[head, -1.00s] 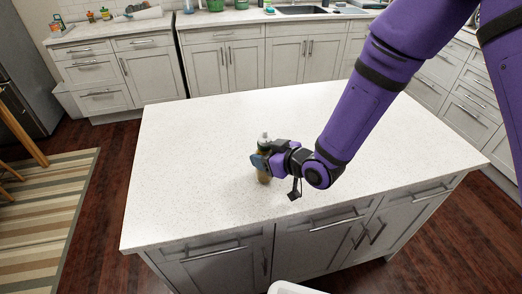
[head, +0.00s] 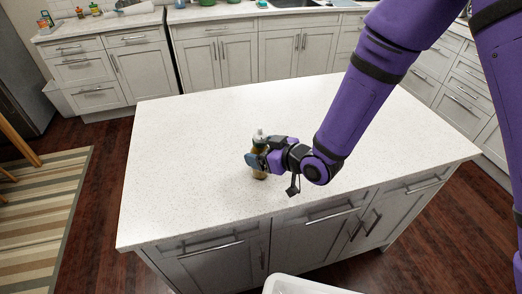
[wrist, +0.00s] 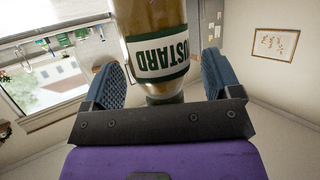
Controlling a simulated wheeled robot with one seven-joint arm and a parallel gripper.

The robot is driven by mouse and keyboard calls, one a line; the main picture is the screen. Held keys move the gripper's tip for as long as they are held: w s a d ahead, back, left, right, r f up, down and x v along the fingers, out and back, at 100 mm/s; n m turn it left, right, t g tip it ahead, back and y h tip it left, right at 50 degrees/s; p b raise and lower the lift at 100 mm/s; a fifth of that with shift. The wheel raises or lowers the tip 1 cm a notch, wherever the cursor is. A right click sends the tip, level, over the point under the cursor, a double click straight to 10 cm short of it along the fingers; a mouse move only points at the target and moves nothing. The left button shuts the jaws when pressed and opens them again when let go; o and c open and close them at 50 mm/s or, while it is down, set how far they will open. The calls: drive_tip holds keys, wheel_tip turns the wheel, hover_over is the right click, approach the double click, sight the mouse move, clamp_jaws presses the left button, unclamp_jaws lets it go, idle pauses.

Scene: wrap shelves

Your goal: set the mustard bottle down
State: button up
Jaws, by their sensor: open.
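The mustard bottle (head: 260,139) stands upright on the white island counter (head: 190,150), near its front half. It has a pale cap and a white label with dark lettering. In the wrist view the bottle (wrist: 156,30) appears upside down between two blue finger pads. My gripper (head: 258,162) is around the bottle at its middle. In the wrist view my gripper (wrist: 158,80) is open, with a gap on both sides of the bottle. The finger in the head view hides part of the bottle.
The counter around the bottle is clear. A white bin (head: 300,286) stands at the island's front. Cabinets with a sink (head: 295,4) line the back, and a striped rug (head: 45,210) lies on the floor at left.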

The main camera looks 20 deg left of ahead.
drive_tip(key=v, duration=1.1)
drive_tip(key=shift+d+r, duration=0.1)
drive_tip(key=shift+r, duration=0.05)
drive_tip(key=w+d+r+m+t+h, duration=0.1)
drive_tip(key=w+d+r+m+h, duration=0.3)
drive_tip(key=d+r, duration=0.55)
drive_tip(key=w+d+r+m+t+h, duration=0.15)
drive_tip(key=d+r+h, duration=0.4)
drive_tip(key=d, duration=0.65)
drive_tip(key=s+d+r+m+g+h, duration=0.1)
drive_tip(key=s+d+r+m, duration=0.2)
drive_tip(key=s, duration=0.6)
drive_tip(key=s+d+r+m+g+h, duration=0.2)
drive_tip(key=s+d+r+m, duration=0.2)
drive_tip(key=s+d+r, duration=0.4)
drive_tip(key=s+d, duration=0.2)
drive_tip(key=shift+s+r, duration=0.25)
drive_tip(key=shift+s, duration=0.05)
